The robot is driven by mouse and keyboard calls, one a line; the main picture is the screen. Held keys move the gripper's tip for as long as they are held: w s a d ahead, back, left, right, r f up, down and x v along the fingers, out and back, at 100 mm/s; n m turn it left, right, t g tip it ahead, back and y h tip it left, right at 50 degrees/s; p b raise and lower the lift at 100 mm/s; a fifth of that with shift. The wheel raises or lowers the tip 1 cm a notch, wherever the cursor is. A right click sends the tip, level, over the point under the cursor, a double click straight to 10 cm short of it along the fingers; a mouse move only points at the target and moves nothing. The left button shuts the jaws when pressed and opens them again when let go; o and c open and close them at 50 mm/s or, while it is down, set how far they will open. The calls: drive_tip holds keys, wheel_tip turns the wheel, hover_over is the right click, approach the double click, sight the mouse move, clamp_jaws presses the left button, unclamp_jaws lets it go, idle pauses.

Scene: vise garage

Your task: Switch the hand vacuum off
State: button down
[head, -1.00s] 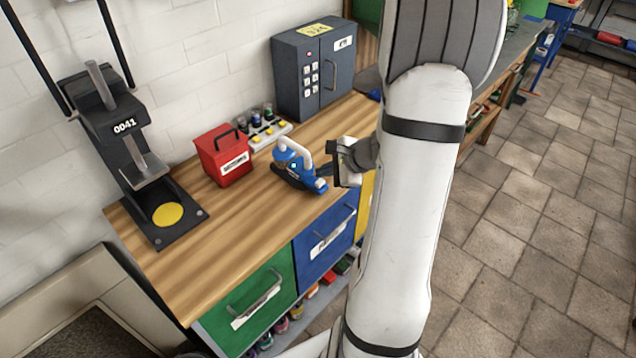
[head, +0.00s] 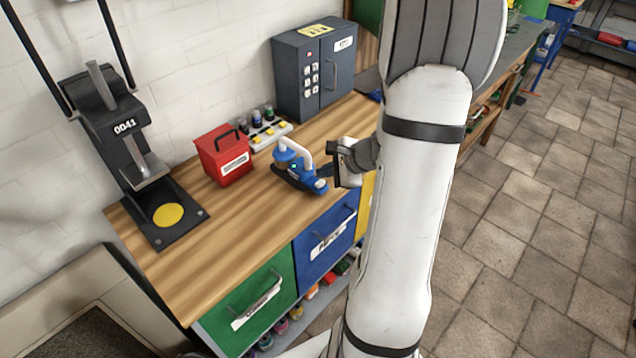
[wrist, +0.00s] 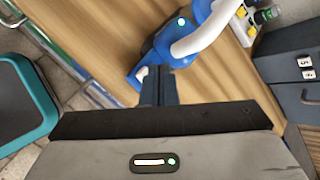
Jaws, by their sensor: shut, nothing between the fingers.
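The hand vacuum (head: 307,181), blue with a white looped handle, lies on the wooden bench top. It also shows in the wrist view (wrist: 205,14), at the top. A small round teal light (head: 293,166) glows on its body, and it shows in the wrist view (wrist: 181,21) too. A small white mark sits on the blue end by my fingertips. My gripper (wrist: 160,70) is shut and empty, its fingertips right at that blue end. I cannot tell whether they touch it. In the head view my arm hides part of the gripper.
On the wooden bench (head: 200,260) stand a red box (head: 222,165), a strip with yellow buttons and small bottles (head: 265,135), a grey keypad cabinet (head: 310,85) and a black press (head: 125,135). The front left of the bench top is clear.

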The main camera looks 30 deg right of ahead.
drive_tip(key=shift+f, duration=0.2)
idle(0.5)
drive_tip(key=shift+w+f+b, duration=0.1)
drive_tip(key=shift+f+b, duration=0.2)
drive_tip(key=shift+b, duration=0.4)
drive_tip(key=shift+f+b, duration=0.5)
drive_tip(key=shift+b, duration=0.1)
idle(0.3)
drive_tip(key=shift+r, duration=0.2)
drive_tip(key=shift+r+p, duration=0.6)
drive_tip(key=shift+r, duration=0.2)
wheel_tip(320, 180, up, 6)
drive_tip(key=p, duration=0.4)
idle(0.4)
